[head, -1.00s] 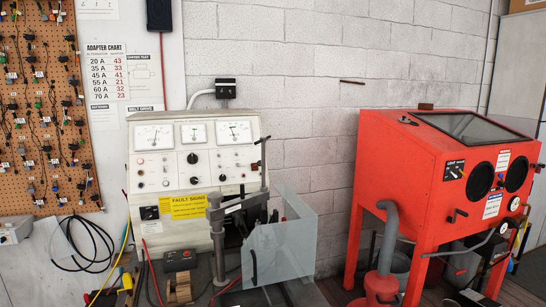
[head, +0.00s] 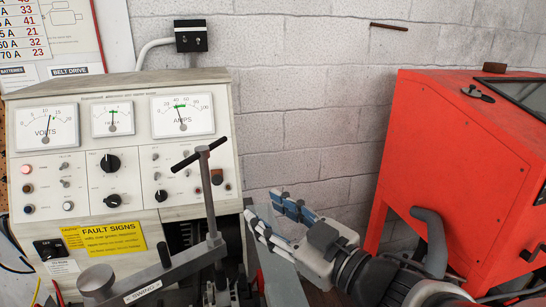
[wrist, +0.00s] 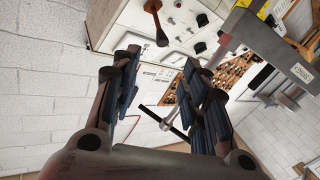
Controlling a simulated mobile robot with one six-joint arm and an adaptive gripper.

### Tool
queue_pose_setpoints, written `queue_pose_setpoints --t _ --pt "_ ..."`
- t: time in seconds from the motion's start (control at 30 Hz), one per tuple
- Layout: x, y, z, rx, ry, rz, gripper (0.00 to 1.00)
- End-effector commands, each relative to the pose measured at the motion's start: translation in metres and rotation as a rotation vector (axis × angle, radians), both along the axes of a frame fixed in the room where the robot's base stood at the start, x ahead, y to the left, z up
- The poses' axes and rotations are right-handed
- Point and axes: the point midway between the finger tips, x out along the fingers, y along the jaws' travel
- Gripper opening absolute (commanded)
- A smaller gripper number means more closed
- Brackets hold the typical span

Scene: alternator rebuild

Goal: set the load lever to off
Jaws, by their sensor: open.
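The white test bench panel (head: 135,150) fills the left of the head view. Its amps gauge (head: 183,113) needle points up and left. A reddish-brown part (head: 216,177) at the panel's right may be the same lever, partly behind the clamp post. My gripper (head: 262,207) is open and empty, right of the panel. It also shows in the wrist view (wrist: 160,60).
A post with a black-ended T-handle (head: 202,155) stands before the panel's right side, close to my gripper; the swing arm (head: 150,285) runs below. The red cabinet (head: 450,170) is at the right. Bare block wall (head: 300,100) lies behind.

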Motion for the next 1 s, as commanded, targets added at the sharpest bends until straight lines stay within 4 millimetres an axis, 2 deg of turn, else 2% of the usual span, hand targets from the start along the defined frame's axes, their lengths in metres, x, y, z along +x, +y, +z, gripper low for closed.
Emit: queue_pose_setpoints --t 0.17,0.57,1.0 --pt "0.008 0.009 0.004 0.004 0.005 0.007 0.41" --pt "0.040 0.040 0.005 -0.001 0.006 0.003 0.41" --pt "0.104 0.103 -0.001 0.000 -0.001 0.002 0.41"
